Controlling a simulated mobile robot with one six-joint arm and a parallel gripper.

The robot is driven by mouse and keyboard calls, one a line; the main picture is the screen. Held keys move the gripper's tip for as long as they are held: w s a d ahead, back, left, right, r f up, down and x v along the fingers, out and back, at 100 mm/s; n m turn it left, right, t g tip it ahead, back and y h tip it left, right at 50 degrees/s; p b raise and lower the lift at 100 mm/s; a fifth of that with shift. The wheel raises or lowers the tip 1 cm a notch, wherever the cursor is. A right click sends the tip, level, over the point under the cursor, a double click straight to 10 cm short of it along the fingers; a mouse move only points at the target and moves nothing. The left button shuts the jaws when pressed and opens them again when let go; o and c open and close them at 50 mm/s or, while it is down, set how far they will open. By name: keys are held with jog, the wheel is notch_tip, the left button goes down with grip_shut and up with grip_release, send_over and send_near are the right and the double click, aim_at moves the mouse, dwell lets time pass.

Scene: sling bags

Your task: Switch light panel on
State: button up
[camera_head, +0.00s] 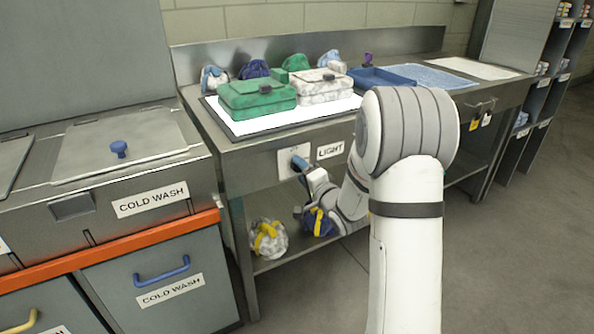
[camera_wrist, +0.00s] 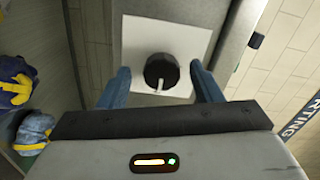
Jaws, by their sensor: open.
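The light panel (camera_head: 240,128) is a flat, bright white surface on the steel counter, and it looks lit. A green bag (camera_head: 257,98) and a white patterned bag (camera_head: 322,87) lie on it. A black round knob (camera_wrist: 161,70) with a pale pointer sits on a white plate (camera_wrist: 197,35). The plate is on the counter front beside the LIGHT label (camera_head: 330,150). My gripper (camera_wrist: 163,84) is open, with its blue fingers on either side of the knob. Whether they touch it cannot be told. In the head view my gripper (camera_head: 299,163) hides the knob.
Small bags stand behind the panel, and a blue tray (camera_head: 380,79) lies to its right. Wrapped bags (camera_head: 268,240) lie on the shelf below the counter. The cold wash unit (camera_head: 118,165) stands at left. Open floor (camera_head: 520,250) lies at right.

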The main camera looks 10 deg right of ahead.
jog(key=v, duration=0.6)
jog(key=shift+p, duration=0.35)
jog(key=shift+s, duration=0.15)
jog(key=s+d+r+n+g+h+p, duration=0.2)
jog(key=s+r+n+g+h+p, duration=0.3)
jog(key=r+p, duration=0.75)
jog(key=s+a+r+n+g+p, duration=0.2)
jog(key=s+r, duration=0.5)
jog(key=s, duration=0.5)
jog(key=s+a+r+n+g+p, duration=0.3)
jog(key=s+r+g+p, duration=0.3)
jog(key=s+p, duration=0.3)
jog(key=s+n+g, duration=0.1)
jog(key=s, duration=0.3)
jog(key=shift+a+r+n+g+h, duration=0.2)
jog(key=shift+r+n+g+h, duration=0.1)
jog(key=shift+r, duration=0.1)
